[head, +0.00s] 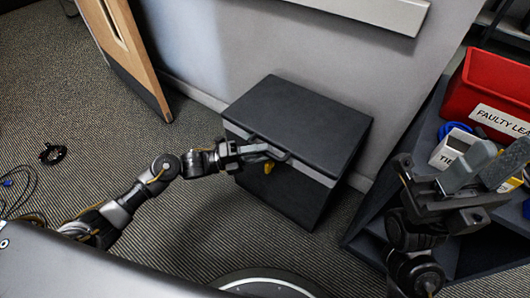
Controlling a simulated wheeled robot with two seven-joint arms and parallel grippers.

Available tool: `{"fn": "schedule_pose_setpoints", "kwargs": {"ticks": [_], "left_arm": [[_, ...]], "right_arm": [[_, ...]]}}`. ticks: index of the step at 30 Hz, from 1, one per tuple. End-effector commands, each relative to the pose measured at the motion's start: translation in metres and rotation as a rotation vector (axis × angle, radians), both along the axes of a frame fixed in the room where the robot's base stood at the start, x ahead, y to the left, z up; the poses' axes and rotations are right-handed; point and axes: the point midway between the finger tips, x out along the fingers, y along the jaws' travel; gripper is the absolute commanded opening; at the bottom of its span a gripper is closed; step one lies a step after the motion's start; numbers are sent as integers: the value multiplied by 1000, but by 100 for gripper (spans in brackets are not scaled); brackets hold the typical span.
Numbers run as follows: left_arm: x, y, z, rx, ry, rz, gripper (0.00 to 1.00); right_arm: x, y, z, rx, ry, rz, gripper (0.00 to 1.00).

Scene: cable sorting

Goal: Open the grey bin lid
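The grey bin (284,190) is a dark box standing on the carpet against the wall. Its lid (300,118) lies flat and closed on top, with a bar handle (270,147) at the front edge. My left gripper (258,152) reaches in from the left and is at the handle. Its fingers overlap the handle, and I cannot tell whether they grip it.
A dark shelf unit (364,232) stands at the right. It holds a red "FAULTY LEA…" bin (492,88), a white box marked "TIE" (447,152) and a blue coil (455,127). A wooden door (130,52) stands at the upper left. A black coil (52,153) and cables (18,190) lie on the carpet.

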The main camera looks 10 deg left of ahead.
Motion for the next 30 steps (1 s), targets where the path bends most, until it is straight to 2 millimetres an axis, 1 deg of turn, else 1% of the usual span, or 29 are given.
{"fn": "schedule_pose_setpoints", "kwargs": {"ticks": [1,3,6,15,23,24,30], "left_arm": [[3,-6,0,-1,-2,0,36],[5,-11,1,-2,-1,0,36],[7,-16,2,1,0,1,36],[8,-18,2,0,1,1,36],[7,-17,2,0,1,1,2],[7,-17,2,0,1,1,0],[7,-17,2,1,2,1,0]], "right_arm": [[0,1,-1,0,-4,2,36],[0,1,0,-1,-9,5,36],[0,2,1,-3,-12,6,36],[-1,2,3,0,-14,9,36],[-1,2,3,5,-16,10,36],[-1,2,3,5,-16,10,36],[-1,2,3,5,-15,10,36]]}}
